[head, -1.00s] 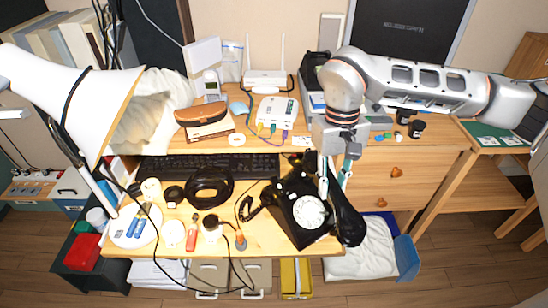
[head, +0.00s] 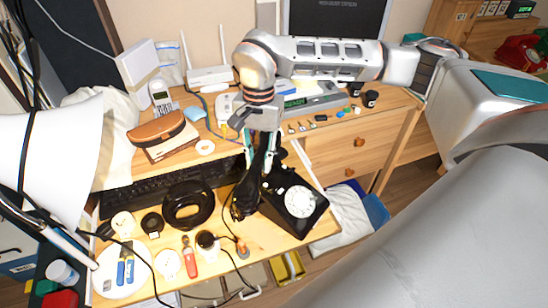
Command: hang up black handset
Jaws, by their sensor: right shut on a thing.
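The black dial phone (head: 318,207) stands on the wooden desk near its front right edge, with its white dial (head: 299,201) facing up. My right gripper (head: 262,150), reaching in from the right, is shut on the black handset (head: 247,190). The handset is tilted steeply at the left side of the phone, its lower end near the phone's left edge and the desk. Whether it touches the phone or cradle, I cannot tell. The gripper and handset hide part of the phone's back left side. My left gripper is not in view.
A round black coil (head: 188,205), a red-handled tool (head: 189,257) and a dark keyboard (head: 150,190) lie left of the phone. A white lamp (head: 50,160) stands at the left. A brown case (head: 156,128) and a white router (head: 208,76) are farther back.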

